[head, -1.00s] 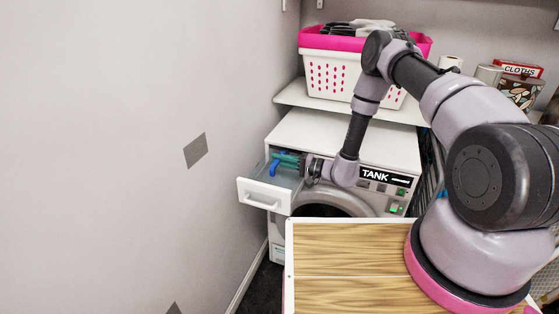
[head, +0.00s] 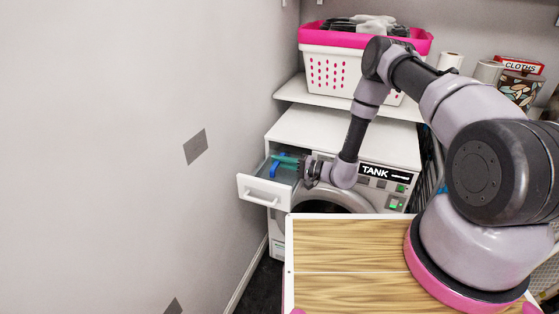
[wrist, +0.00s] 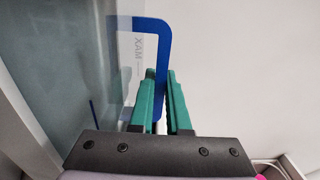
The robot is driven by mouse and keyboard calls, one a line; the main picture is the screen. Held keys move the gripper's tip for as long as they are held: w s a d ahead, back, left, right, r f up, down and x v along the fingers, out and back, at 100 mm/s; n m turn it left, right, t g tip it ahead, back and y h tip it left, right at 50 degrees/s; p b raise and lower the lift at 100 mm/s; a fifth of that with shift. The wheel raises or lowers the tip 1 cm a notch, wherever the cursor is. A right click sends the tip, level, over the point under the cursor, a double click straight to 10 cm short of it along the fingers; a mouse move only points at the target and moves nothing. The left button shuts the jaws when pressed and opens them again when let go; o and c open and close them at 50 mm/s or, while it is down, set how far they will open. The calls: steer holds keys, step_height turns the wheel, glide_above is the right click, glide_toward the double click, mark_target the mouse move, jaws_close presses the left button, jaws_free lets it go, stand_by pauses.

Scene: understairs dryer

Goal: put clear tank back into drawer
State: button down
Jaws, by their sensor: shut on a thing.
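The clear tank (wrist: 70,60) fills the left of the wrist view, see-through grey-blue with a MAX mark. Its blue handle (wrist: 162,60) stands between my green fingers. My gripper (wrist: 161,100) is shut on this handle. In the head view my gripper (head: 286,159) is at the dryer's upper left, over the open drawer (head: 264,190), with the blue handle (head: 275,170) at its fingertips. The tank body is hard to make out there; it appears in or just over the drawer, and I cannot tell how far down it sits.
The white dryer (head: 340,135) has a lit TANK label (head: 375,171) on its panel. The grey wall (head: 120,150) is close to the drawer's left. A shelf above holds a pink-rimmed laundry basket (head: 335,70). A wood-topped surface (head: 345,250) lies in front.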

steer(key=shift+f, duration=0.95)
steer(key=c, duration=0.8)
jaws_free()
steer(key=v, duration=1.1)
steer(key=shift+r, duration=0.15)
